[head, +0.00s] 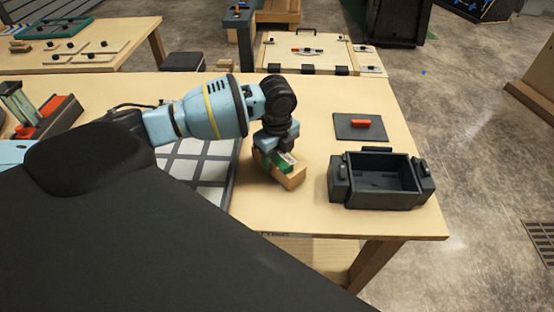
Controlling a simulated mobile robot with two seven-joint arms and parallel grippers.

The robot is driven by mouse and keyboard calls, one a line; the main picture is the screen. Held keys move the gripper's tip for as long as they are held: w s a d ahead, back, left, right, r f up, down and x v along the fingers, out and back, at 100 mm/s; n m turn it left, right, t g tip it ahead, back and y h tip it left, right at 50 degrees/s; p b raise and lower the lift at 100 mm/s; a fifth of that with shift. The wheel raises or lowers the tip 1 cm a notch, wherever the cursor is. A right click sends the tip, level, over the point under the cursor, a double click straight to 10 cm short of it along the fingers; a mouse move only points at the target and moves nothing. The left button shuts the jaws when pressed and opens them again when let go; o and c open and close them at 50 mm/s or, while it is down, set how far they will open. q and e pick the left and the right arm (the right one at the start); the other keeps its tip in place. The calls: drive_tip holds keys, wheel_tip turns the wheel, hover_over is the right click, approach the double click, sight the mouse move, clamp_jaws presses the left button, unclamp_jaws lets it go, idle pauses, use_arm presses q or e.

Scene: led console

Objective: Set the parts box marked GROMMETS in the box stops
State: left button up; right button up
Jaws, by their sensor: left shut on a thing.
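My left gripper (273,153) is shut on a small tan parts box (294,181) with green and white on top. The box is slightly tilted in view, at the right edge of the grid panel; I cannot tell whether it touches the table. No marking on it is readable, so I cannot confirm GROMMETS. The gripper hides part of the box. I cannot make out the box stops for certain. My right gripper is not in view.
A dark open bin (382,204) with side latches stands at the table's right front. Behind it lies a dark pad (345,133) with a red piece (361,123). A grid panel (213,168) lies partly under my arm. Bare tabletop (310,110) lies behind the gripper.

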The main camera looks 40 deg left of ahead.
use_arm(q)
drive_tip(key=shift+r, duration=0.95)
drive_tip(key=shift+s+r, duration=0.1)
drive_tip(key=shift+r, duration=0.2)
drive_tip(key=s+a, duration=0.1)
drive_tip(key=s, duration=0.3)
drive_tip(key=s+a, duration=0.1)
drive_tip(key=s, duration=0.4)
drive_tip(key=s+a+r, duration=0.1)
drive_tip(key=s, duration=0.3)
drive_tip(key=shift+s+a+r+p, duration=0.1)
drive_tip(key=shift+s+a+p, duration=0.1)
drive_tip(key=shift+s+p, duration=0.2)
drive_tip(key=shift+s+a, duration=0.15)
drive_tip(key=shift+s, duration=0.65)
